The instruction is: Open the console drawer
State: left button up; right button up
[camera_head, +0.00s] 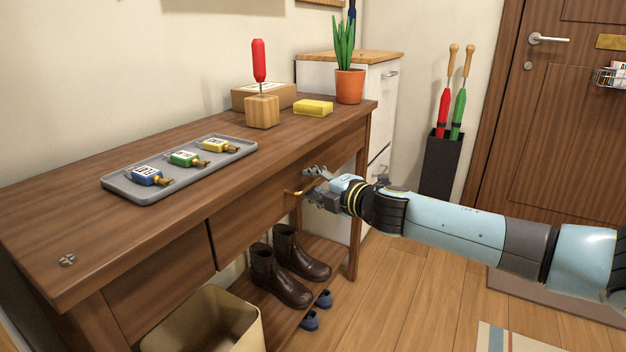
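The wooden console (180,245) stands along the wall, with drawer fronts under its top. The right-hand drawer front (250,205) looks flush with the console. A thin brass handle (292,193) sticks out from it. My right gripper (311,183) reaches in from the right and is at the handle. Its grey fingers look spread, one above and one below the handle's right part, which they partly hide. I cannot tell whether they touch it. My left gripper is not in view.
On top are a grey tray (113,184) with tagged keys, a red-handled tool in a wooden block (262,112), a yellow sponge (313,108) and a potted plant (349,86). Below are boots (285,270) and a bin (205,322).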

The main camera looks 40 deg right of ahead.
jog(key=shift+w+f, duration=0.15)
jog(key=shift+w, duration=0.15)
grip_shut()
dwell(0.4)
